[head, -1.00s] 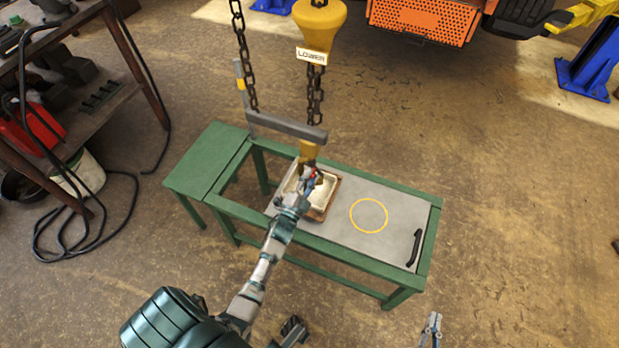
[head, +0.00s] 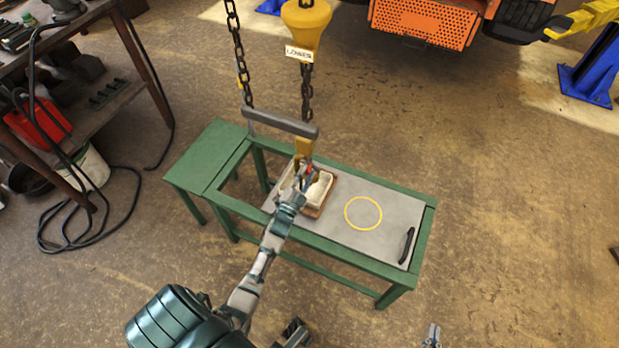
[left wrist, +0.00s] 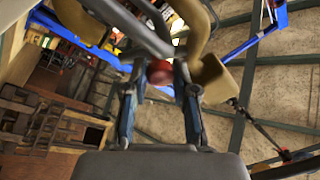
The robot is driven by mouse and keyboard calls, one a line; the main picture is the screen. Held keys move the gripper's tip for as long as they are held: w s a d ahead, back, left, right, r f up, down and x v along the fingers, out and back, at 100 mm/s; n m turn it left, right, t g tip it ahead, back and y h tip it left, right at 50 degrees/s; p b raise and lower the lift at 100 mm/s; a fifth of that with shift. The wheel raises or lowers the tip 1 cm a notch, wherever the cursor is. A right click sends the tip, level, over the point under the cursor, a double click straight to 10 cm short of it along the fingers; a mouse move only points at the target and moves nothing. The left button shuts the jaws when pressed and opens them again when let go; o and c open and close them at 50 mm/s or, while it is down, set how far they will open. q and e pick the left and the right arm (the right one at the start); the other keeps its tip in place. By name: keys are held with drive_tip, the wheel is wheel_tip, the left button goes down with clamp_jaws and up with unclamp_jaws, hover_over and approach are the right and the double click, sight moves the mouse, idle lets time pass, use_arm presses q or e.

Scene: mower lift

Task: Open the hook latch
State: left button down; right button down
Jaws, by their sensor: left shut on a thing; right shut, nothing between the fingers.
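The yellow lifting hook (head: 303,148) hangs from the hoist chain in the head view, above a tray on the green bench. My left gripper (head: 306,176) is at the lower part of the hook. In the left wrist view, the fingers of my left gripper (left wrist: 160,90) are shut on the hook latch, whose red end (left wrist: 160,72) shows between the fingertips. The yellow hook body (left wrist: 212,78) is just beyond. Whether the latch is open or closed is hard to tell. My right gripper (head: 432,336) is shut and empty at the bottom edge.
The green bench (head: 330,253) carries a grey plate with a yellow ring (head: 363,213) and a black handle (head: 406,245). A brown-rimmed tray (head: 324,200) lies under the hook. The yellow hoist control (head: 306,25) and a grey bar (head: 280,122) hang above. Open floor lies to the right.

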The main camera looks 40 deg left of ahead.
sight(309, 170)
use_arm(q)
drive_tip(key=n+p, duration=0.1)
drive_tip(key=n, duration=0.1)
drive_tip(key=r+n+y+p, duration=0.1)
drive_tip(key=n, duration=0.1)
drive_tip(key=d+r+n+p, duration=0.1)
drive_tip(key=n, duration=0.1)
drive_tip(key=shift+w+r+g+y, duration=0.1)
drive_tip(key=shift+w+g+y, duration=0.05)
drive_tip(key=shift+g+y, duration=0.15)
drive_tip(key=n+p, duration=0.1)
drive_tip(key=n+y+p, duration=0.1)
drive_tip(key=n, duration=0.1)
drive_tip(key=shift+r+g, duration=0.3)
drive_tip(key=shift+r, duration=0.1)
drive_tip(key=shift+r+n+p, duration=0.1)
drive_tip(key=shift+n+p, duration=0.2)
drive_tip(key=shift+n, duration=0.3)
use_arm(e)
drive_tip(key=s+d+f+g+h, duration=0.1)
drive_tip(key=s+d+f+g, duration=0.2)
drive_tip(key=s, duration=0.5)
drive_tip(key=s+d+f+g+h, duration=0.2)
drive_tip(key=s+d+f+g, duration=0.1)
drive_tip(key=s+f+g, duration=0.2)
drive_tip(key=shift+s+d+g, duration=0.35)
drive_tip(key=shift+s+g, duration=1.05)
drive_tip(key=shift+g, duration=0.4)
